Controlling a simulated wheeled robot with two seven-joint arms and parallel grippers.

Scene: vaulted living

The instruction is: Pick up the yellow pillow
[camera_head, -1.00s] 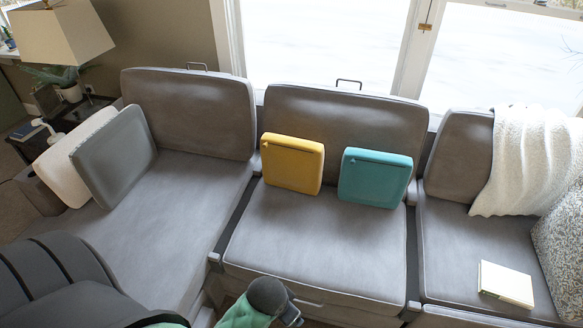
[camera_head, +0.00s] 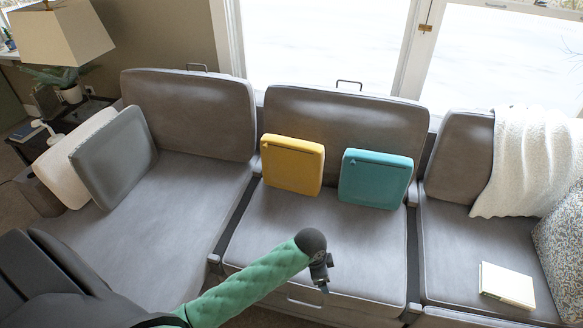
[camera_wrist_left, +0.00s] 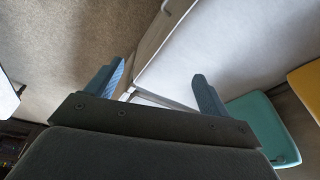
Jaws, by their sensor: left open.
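The yellow pillow (camera_head: 292,166) leans upright against the backrest of the middle sofa seat. In the left wrist view the yellow pillow (camera_wrist_left: 307,88) shows only in part, at the right edge. My left gripper (camera_head: 321,277) is over the front part of the middle seat, in front of the yellow pillow and clearly apart from it. In the left wrist view the left gripper (camera_wrist_left: 158,80) has its two fingers spread wide with nothing between them. My right gripper is not in view.
A teal pillow (camera_head: 375,178) leans just right of the yellow one, with a small gap. The middle seat cushion (camera_head: 260,222) is clear in front of both. A grey pillow (camera_head: 113,158) and a white pillow (camera_head: 62,172) lean at left. A book (camera_head: 506,285) and white blanket (camera_head: 520,160) lie at right.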

